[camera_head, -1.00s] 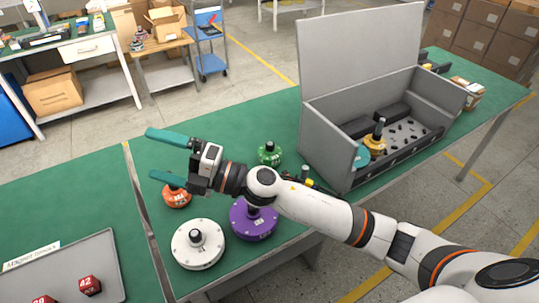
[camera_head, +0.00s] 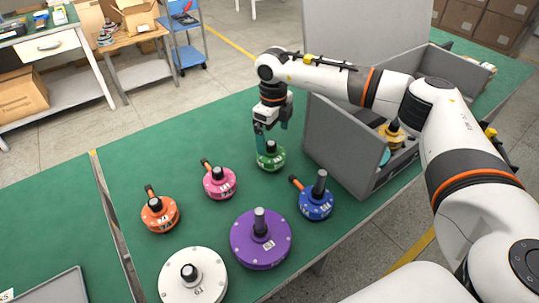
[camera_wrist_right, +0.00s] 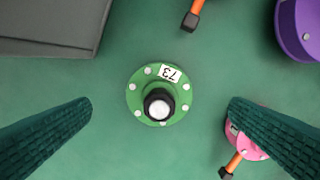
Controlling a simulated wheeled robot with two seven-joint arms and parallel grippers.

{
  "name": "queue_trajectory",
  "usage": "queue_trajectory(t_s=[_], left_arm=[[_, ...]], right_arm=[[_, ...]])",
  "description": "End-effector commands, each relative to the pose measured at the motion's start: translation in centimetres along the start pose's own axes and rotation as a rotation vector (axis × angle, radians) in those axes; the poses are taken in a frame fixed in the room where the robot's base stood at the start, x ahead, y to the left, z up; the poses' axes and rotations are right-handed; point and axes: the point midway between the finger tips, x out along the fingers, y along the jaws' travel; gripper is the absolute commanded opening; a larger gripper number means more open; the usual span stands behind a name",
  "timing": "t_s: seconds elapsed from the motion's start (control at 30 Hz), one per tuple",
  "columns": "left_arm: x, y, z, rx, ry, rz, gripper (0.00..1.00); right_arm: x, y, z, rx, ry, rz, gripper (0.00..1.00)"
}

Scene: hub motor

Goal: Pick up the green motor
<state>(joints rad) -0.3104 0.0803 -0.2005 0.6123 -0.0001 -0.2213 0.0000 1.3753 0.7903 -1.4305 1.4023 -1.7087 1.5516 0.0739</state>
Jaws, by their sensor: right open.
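The green motor (camera_head: 270,160) is a round green flanged disc with a dark upright shaft and a white label. It stands upright on the green table, left of the grey box. In the right wrist view, the green motor (camera_wrist_right: 158,97) lies between the two spread teal fingers, its label reading 73. My right gripper (camera_head: 271,142) points down above the green motor, its fingers hiding part of it in the head view. The right gripper (camera_wrist_right: 160,125) is open with nothing between its fingers touching them. My left gripper is not in view.
A pink motor (camera_head: 220,182), blue motor (camera_head: 316,204), orange motor (camera_head: 160,214), purple motor (camera_head: 261,244) and white motor (camera_head: 193,283) stand nearby. The grey box (camera_head: 340,150) is close on the right.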

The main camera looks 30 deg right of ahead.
Motion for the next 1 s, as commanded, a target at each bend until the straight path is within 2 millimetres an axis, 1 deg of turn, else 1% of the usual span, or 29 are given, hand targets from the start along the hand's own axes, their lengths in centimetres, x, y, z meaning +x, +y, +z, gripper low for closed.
queue_trajectory(t_s=[0.03,0.1,0.23,0.37,0.47,0.6,0.73,0.9,0.93,1.0], left_arm=[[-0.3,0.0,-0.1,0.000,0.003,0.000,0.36],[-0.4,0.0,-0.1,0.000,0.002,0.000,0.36],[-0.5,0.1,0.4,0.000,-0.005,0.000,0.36],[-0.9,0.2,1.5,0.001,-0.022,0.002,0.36],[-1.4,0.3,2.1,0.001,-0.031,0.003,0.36],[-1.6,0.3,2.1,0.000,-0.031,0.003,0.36],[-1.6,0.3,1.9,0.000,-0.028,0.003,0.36],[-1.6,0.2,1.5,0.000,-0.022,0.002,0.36],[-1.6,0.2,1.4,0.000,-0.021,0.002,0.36],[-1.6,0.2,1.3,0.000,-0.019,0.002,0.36]], right_arm=[[0.8,-0.1,0.1,0.000,-0.003,-0.002,1.00],[1.7,0.0,0.0,0.000,-0.001,-0.002,1.00],[2.7,-0.1,-0.1,-0.001,0.000,-0.001,1.00],[3.8,-0.1,-0.3,-0.002,-0.001,-0.002,1.00],[5.4,0.0,-0.6,-0.001,-0.002,-0.003,1.00],[7.3,0.0,-0.7,-0.001,0.001,-0.004,1.00],[8.0,0.1,-0.7,-0.001,0.003,-0.002,1.00],[8.0,0.1,-0.7,-0.002,0.003,-0.002,1.00],[8.0,0.1,-0.7,-0.002,0.003,-0.002,0.98],[8.0,0.0,-0.7,-0.002,0.003,-0.003,0.87]])
